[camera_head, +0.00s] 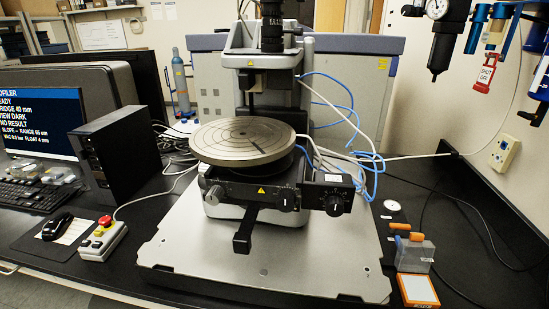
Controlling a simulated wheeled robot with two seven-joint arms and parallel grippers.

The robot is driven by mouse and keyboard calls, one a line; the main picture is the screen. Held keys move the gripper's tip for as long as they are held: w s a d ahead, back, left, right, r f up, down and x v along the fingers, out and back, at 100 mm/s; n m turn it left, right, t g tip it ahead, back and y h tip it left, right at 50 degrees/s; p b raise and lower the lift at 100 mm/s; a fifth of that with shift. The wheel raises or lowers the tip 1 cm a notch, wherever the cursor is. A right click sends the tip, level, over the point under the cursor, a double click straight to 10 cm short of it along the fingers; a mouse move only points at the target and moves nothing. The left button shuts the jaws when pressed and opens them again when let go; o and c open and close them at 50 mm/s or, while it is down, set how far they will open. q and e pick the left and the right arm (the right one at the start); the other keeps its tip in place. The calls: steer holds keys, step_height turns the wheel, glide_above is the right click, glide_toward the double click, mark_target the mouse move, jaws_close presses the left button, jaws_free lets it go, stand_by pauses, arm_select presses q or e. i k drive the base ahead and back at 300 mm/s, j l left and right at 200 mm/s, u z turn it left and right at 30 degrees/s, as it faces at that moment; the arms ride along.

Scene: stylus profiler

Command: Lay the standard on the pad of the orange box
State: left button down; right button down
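The orange box (433,303) lies open at the lower right of the black bench, beside the metal base plate. Its white pad (418,289) faces up and looks bare. I cannot tell for certain which thing is the standard. A small dark bar-like mark (258,147) shows on the round grooved stage (228,137), too small to identify. A small round white disc (392,205) lies on the bench behind the boxes. Neither of my grippers is in view.
A grey translucent box (414,257) with orange pieces (401,227) stands behind the orange box. The profiler head (268,62) hangs over the stage. Blue hoses (372,170) loop at its right. A control box with a red button (103,238) stands at left.

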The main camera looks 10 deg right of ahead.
mark_target(417, 287)
steer(key=l+z, duration=0.1)
steer(key=z, duration=0.3)
steer(key=l+z, duration=0.15)
steer(key=z, duration=0.25)
steer(key=l+z, duration=0.1)
steer(key=z, duration=0.3)
steer(key=l+z, duration=0.1)
steer(key=z, duration=0.3)
steer(key=k+l+z, duration=0.15)
steer(key=i+j, duration=0.1)
steer(key=i, duration=0.1)
